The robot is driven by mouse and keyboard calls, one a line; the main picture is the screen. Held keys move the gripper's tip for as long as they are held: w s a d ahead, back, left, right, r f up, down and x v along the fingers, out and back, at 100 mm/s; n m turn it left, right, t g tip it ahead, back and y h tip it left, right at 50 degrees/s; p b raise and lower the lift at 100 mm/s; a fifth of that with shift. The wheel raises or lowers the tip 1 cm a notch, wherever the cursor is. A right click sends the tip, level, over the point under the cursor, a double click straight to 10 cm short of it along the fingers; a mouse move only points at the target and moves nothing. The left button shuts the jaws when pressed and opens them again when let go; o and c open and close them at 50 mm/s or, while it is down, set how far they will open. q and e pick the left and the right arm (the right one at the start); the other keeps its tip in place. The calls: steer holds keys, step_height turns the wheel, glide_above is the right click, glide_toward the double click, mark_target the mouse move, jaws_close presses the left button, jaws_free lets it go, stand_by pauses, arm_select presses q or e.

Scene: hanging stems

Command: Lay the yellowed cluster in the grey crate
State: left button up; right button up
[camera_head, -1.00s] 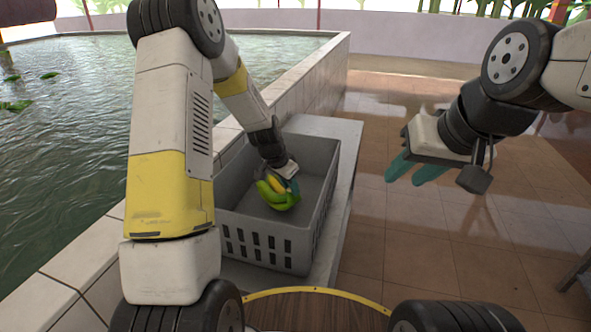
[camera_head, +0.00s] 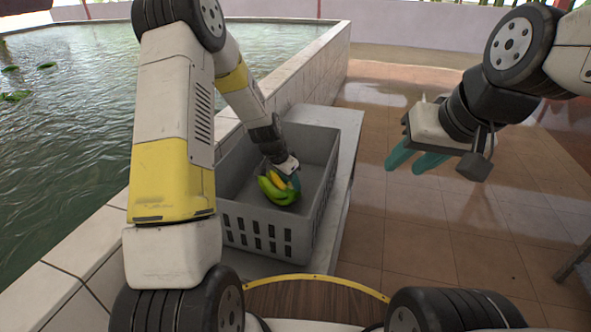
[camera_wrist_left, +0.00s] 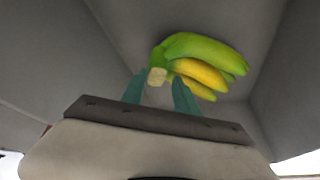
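The banana cluster (camera_head: 279,188), green with yellow fruit in the middle, is inside the grey crate (camera_head: 262,232), low near its floor. In the left wrist view the cluster (camera_wrist_left: 203,66) shows its cut stem just beyond the fingertips. My left gripper (camera_head: 287,176) reaches down into the crate above it. Its teal fingers (camera_wrist_left: 160,84) stand apart, with small gaps seen on both sides of the stem. My right gripper (camera_head: 412,163) is open and empty over the tiled floor to the right of the crate.
The crate stands on a pale ledge (camera_head: 345,165) beside the tiled wall of a water pool (camera_head: 60,130). Crate walls rise around my left gripper. Open tiled floor (camera_head: 400,235) lies to the right.

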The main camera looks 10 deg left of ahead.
arm_select(q)
steer(key=shift+o, duration=1.1)
steer(key=shift+s+f, duration=0.1)
steer(key=shift+s, duration=0.05)
step_height(320, 180, up, 23)
steer(key=s+a, duration=0.1)
steer(key=s, duration=0.1)
steer(key=shift+s+a+f, duration=0.15)
steer(key=shift+a+f, duration=0.05)
steer(key=shift+a, duration=0.15)
steer(key=s+a+r+n+t, duration=0.1)
steer(key=s+r+n, duration=0.1)
steer(key=s+r, duration=0.35)
steer(key=s+a+r+n, duration=0.1)
steer(key=s+r, duration=0.1)
steer(key=s, duration=0.6)
steer(key=s+a+n+t, duration=0.1)
steer(key=s+n, duration=0.3)
steer(key=s, duration=1)
steer(key=shift+s+f+n, duration=0.2)
steer(key=shift+s+n, duration=0.1)
steer(key=shift+s, duration=0.05)
